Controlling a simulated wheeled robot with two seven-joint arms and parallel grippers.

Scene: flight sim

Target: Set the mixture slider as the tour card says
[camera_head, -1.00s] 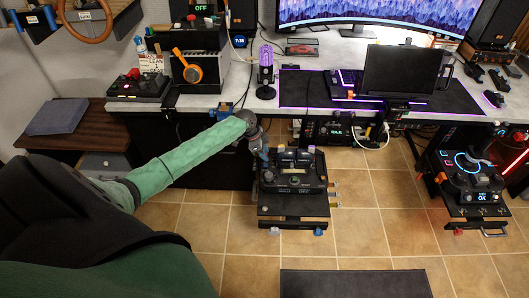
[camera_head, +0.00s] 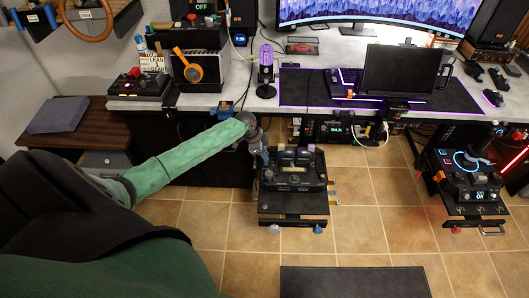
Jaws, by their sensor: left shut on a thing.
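A black lever console (camera_head: 292,187) stands on a low stand below the desk's front edge, with several dark lever handles (camera_head: 303,156) on top and a small lit display (camera_head: 293,169). My left gripper (camera_head: 264,156) reaches down at the console's left side and is shut on a small part there, which looks like the mixture slider. The fingers hide the slider, so its exact setting cannot be read. My right gripper is not in view.
Another control stand (camera_head: 468,185) with a joystick is at the right. Tiled floor (camera_head: 375,215) between the stands is clear.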

